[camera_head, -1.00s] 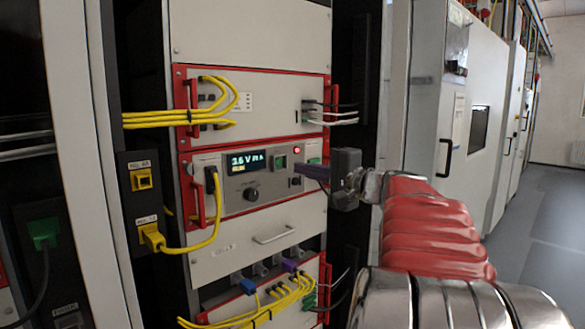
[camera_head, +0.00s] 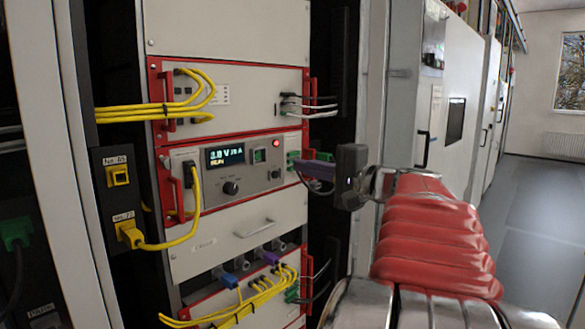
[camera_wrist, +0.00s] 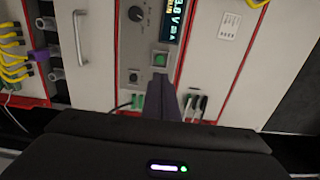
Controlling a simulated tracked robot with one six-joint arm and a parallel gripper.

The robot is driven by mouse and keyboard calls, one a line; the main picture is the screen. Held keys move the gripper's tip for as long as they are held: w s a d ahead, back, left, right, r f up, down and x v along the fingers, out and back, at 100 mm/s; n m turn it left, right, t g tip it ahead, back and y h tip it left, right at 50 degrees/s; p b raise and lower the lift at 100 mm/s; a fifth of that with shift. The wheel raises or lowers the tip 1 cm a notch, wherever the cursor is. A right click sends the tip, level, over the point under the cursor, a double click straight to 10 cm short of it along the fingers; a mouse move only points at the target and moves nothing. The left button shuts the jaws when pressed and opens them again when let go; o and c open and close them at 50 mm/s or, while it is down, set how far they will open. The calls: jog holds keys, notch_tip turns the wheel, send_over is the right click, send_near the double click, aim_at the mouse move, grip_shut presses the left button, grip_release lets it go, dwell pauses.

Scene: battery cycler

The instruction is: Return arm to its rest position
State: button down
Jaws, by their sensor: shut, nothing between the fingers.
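My arm, with a red ribbed sleeve (camera_head: 430,235), reaches forward from the lower right in the head view. My gripper (camera_head: 298,164) is at its end, in front of the right edge of the cycler unit (camera_head: 262,184). Its dark purple fingers are shut together and hold nothing. In the wrist view the closed fingers (camera_wrist: 165,84) point at the unit's front, near the green button (camera_wrist: 159,60). I cannot tell how large the gap to the panel is. The unit's lit display (camera_head: 225,155) shows a voltage reading of about 3.8 V.
Yellow cables (camera_head: 170,108) loop from the rack at left, and more cables (camera_head: 250,300) hang below the unit. White and black leads (camera_head: 312,103) stick out above my gripper. Grey cabinets (camera_head: 440,100) stand at right; the floor (camera_head: 535,210) beyond is clear.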

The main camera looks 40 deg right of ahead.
dwell(0.4)
jog(key=w+a+f+n+g+y, duration=0.1)
jog(key=w+a+f+n+g, duration=0.15)
jog(key=a, duration=0.65)
jog(key=w+a+f+n+g+y, duration=0.1)
jog(key=a+f+n, duration=0.25)
jog(key=a, duration=0.65)
jog(key=w+a+f+n+g+y, duration=0.15)
jog(key=a+f, duration=0.25)
jog(key=a, duration=0.5)
jog(key=s+a+f+n+g+h, duration=0.2)
jog(key=s+a+f+n+g, duration=0.1)
jog(key=s+f, duration=0.6)
jog(key=s+a+f+n+g+h, duration=0.2)
jog(key=s+a+f+n+g, duration=0.2)
jog(key=s+f, duration=0.5)
notch_tip(320, 180, down, 3)
jog(key=a+n, duration=0.2)
jog(key=n, duration=0.1)
jog(key=shift+s+a, duration=0.2)
jog(key=shift+s, duration=0.2)
jog(key=shift+r, duration=0.1)
dwell(1.3)
